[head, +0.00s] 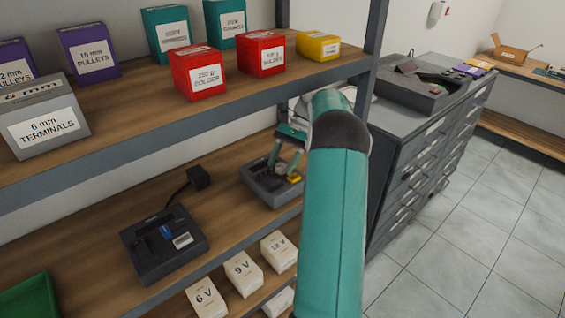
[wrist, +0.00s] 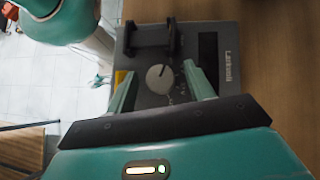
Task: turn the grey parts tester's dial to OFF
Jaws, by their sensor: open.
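The grey parts tester (head: 262,185) sits on the middle wooden shelf, partly hidden by my arm in the head view. In the wrist view the tester (wrist: 200,28) shows a round light-grey dial (wrist: 159,79) with a dark pointer mark toward its upper right. The lettering around the dial is too small to read. My gripper (wrist: 155,78) is open, with one teal finger on each side of the dial. I cannot tell whether the fingers touch it. My gripper (head: 287,150) also shows above the tester in the head view.
A dark device with a blue part (head: 165,245) stands left on the same shelf, its black plug (head: 198,178) behind. White voltage boxes (head: 242,273) are on the shelf below. Labelled bins (head: 197,75) line the upper shelf. A drawer cabinet (head: 425,150) stands right; floor beyond is clear.

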